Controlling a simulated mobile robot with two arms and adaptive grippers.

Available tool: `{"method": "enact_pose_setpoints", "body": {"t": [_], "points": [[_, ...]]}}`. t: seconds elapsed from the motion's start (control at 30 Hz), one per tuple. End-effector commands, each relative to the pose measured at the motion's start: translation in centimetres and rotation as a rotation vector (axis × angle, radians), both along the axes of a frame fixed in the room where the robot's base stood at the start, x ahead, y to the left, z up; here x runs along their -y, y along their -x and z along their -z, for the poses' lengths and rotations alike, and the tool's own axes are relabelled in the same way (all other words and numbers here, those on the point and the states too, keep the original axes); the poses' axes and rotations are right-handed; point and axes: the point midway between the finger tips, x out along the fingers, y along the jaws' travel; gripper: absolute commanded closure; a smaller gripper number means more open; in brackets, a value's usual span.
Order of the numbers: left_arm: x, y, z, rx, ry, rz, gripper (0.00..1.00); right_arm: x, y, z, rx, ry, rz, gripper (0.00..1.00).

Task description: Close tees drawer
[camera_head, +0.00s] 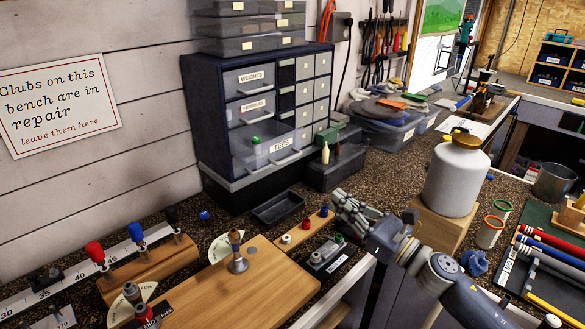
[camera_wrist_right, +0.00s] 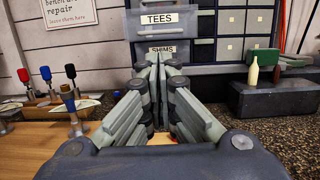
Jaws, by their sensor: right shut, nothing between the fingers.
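The tees drawer (camera_head: 281,147) is a clear-fronted drawer with a white "TEES" label, low in the dark blue cabinet (camera_head: 210,120). It stands pulled out, and a green-topped item shows inside it through the clear plastic. In the right wrist view the tees drawer (camera_wrist_right: 185,22) is straight ahead at the top, above the shims drawer (camera_wrist_right: 185,52). My right gripper (camera_head: 347,205) is shut and empty, in front of and to the right of the drawer, apart from it. In the wrist view its fingertips (camera_wrist_right: 155,62) overlap the shims drawer front. My left gripper is not in view.
A black tray (camera_head: 277,209) lies in front of the cabinet. A dark box (camera_head: 335,172) with bottles on it stands right of the drawer. A white jar (camera_head: 455,178) stands right of my arm. Wooden blocks with tools (camera_head: 225,285) fill the front.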

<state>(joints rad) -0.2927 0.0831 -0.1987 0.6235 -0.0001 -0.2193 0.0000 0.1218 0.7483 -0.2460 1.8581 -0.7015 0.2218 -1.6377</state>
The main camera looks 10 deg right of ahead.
Motion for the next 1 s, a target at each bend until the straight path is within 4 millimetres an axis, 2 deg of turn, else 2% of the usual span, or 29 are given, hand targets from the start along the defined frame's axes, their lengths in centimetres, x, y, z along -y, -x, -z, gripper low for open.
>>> {"method": "enact_pose_setpoints", "body": {"t": [0.17, 0.4, 0.6, 0.8, 1.0], "points": [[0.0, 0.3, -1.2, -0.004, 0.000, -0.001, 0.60, -1.0, -1.5, -0.9, 0.004, -0.001, 0.000, 1.00], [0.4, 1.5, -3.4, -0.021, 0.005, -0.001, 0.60, -3.7, -5.5, -1.9, 0.001, -0.005, 0.001, 1.00], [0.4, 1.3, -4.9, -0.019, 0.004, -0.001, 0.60, -5.9, -8.6, -2.4, 0.000, -0.005, 0.001, 1.00], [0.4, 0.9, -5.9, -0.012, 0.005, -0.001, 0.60, -7.2, -10.5, -2.5, -0.002, -0.004, 0.000, 1.00], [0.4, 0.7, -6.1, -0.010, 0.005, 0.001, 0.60, -7.7, -11.2, -2.5, -0.001, -0.003, 0.000, 1.00]]}}
